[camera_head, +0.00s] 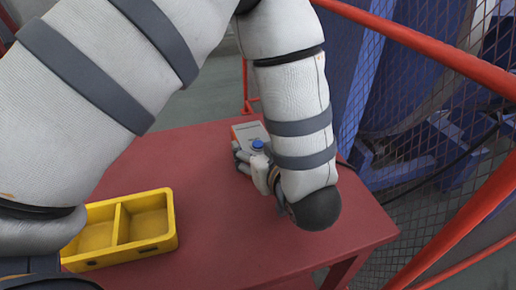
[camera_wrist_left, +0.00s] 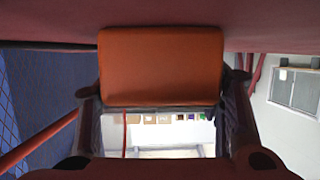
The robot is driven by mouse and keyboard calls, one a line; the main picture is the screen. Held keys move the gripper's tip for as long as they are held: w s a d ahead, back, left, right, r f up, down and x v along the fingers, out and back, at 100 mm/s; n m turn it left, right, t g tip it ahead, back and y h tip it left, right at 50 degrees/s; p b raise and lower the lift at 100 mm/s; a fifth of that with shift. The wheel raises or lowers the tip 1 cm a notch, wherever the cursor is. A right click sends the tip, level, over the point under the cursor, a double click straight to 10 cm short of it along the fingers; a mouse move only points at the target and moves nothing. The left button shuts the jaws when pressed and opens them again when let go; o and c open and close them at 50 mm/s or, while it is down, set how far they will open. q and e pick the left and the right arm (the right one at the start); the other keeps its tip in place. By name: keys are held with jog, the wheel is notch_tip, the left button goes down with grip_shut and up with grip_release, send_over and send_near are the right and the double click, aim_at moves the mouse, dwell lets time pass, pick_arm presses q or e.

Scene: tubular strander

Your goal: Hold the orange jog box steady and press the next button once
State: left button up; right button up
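The orange jog box (camera_head: 243,131) lies on the red table, with a grey top face and a blue round button (camera_head: 258,144) on it. In the left wrist view its plain orange side (camera_wrist_left: 160,65) faces the camera. My left gripper (camera_head: 252,161) is at the near end of the box, partly hidden behind my own forearm. In the left wrist view the fingers of my left gripper (camera_wrist_left: 162,90) stand against the box's two sides, shut on it. Part of the top face, including any other buttons, is hidden. My right gripper is in neither view.
The red table (camera_head: 205,225) carries a yellow two-compartment bin (camera_head: 150,244), empty where visible, at the left. A red guard rail (camera_head: 430,50) with wire mesh and blue machinery (camera_head: 370,90) stands beyond the table's right edge. The table's middle is clear.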

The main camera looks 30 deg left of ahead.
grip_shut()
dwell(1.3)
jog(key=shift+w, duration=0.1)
